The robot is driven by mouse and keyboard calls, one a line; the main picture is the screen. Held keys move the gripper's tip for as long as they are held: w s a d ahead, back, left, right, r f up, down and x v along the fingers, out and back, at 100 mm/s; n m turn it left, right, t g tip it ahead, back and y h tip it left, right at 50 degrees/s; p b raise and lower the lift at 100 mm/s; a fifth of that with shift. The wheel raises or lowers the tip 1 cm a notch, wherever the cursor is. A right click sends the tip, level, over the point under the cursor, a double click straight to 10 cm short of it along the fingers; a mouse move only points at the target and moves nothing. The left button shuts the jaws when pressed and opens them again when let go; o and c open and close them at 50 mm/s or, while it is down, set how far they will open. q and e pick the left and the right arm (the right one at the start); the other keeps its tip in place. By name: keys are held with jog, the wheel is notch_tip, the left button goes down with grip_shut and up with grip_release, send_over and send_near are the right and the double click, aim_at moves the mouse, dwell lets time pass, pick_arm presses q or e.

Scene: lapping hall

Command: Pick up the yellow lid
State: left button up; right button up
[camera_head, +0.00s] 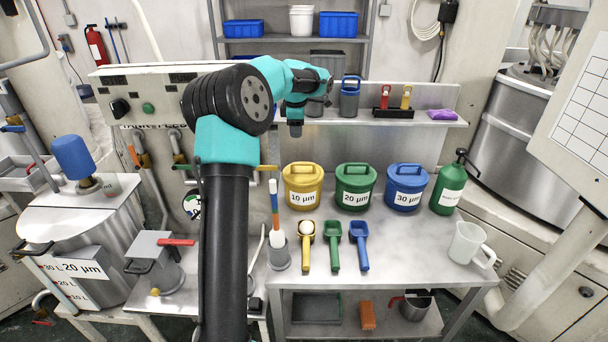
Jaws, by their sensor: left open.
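The yellow lid (302,179) with its raised handle sits on the yellow bucket (301,197) labelled 10 µm. The bucket stands upright on the steel table, at the left of a row of three buckets. My left arm rises from the bottom edge and bends away at the teal elbow. My left gripper (321,90) is small and partly hidden by the wrist. It is open, above and behind the yellow lid in the picture, apart from it. I see nothing held in it. My right gripper is not in view.
A green bucket (355,191) and a blue bucket (404,191) stand right of the yellow one, then a green bottle (449,187). Three scoops lie in front; a white ball rests in the yellow scoop (306,250). A clear jug (467,246) stands at the right. A shelf (440,121) runs behind.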

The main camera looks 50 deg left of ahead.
pick_arm(q)
send_near(297, 164)
jog(key=f, duration=0.1)
jog(key=w+f, duration=0.1)
jog(key=f, duration=0.1)
jog(key=a+f, duration=0.1)
jog(key=f, duration=0.1)
jog(key=shift+w+a, duration=0.1)
jog(key=shift+w, duration=0.1)
jog(key=shift+f, duration=0.15)
jog(key=f, duration=0.5)
jog(key=shift+w+a, duration=0.2)
jog(key=shift+a, duration=0.15)
jog(key=shift+r, duration=0.1)
grip_shut()
